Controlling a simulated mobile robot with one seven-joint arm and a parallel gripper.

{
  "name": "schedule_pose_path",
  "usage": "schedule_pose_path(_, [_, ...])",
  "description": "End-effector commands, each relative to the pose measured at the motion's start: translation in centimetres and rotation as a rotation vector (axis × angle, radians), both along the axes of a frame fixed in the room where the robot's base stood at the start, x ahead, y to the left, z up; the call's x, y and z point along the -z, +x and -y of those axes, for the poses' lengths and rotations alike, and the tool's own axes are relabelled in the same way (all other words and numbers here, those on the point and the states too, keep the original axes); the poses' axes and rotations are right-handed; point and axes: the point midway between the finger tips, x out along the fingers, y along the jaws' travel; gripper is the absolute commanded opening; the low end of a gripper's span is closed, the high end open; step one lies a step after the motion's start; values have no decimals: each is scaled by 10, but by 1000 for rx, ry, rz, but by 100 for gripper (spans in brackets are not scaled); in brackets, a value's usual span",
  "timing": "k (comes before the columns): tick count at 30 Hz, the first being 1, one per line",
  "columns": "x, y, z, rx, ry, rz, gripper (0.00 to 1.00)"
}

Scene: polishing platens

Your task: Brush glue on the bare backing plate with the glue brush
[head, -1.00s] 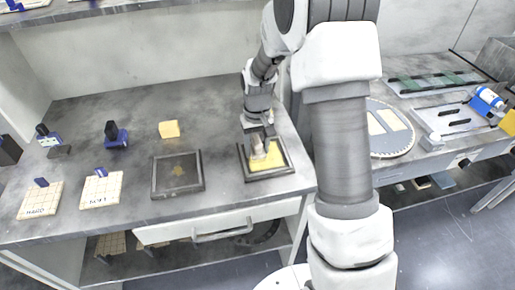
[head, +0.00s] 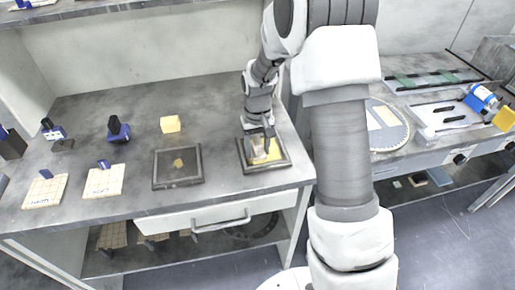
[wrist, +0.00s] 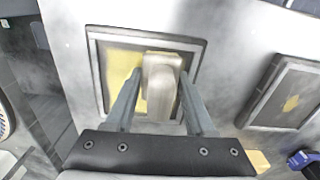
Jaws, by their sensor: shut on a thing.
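My gripper (head: 261,143) is over the right-hand dark-framed plate (head: 282,162) on the bench. In the wrist view my gripper (wrist: 160,75) is shut on a pale, blocky brush (wrist: 160,96), one finger on each side. The brush is over the same framed plate (wrist: 92,62), which shows yellow (wrist: 117,75) along the left; the brush and fingers hide much of the rest. I cannot tell whether the bristles touch it. A second dark-framed plate (head: 164,177) lies to the left, dark with a small yellow patch in its middle.
A yellow block (head: 170,124) stands behind the left-hand plate. Blue-and-black handled tools (head: 118,131) and two pale labelled pads (head: 103,182) are further left. A round disc (head: 391,130) is on the right-hand bench. Bare bench lies between the framed plates.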

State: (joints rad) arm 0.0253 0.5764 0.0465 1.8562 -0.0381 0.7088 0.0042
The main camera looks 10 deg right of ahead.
Motion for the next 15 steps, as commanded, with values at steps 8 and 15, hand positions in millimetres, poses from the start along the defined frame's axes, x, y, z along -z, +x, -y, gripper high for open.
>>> schedule_pose_path(8, [-32,0,0,0,0,-2,10])
schedule_pose_path(15, [-54,1,-1,0,0,-1,10])
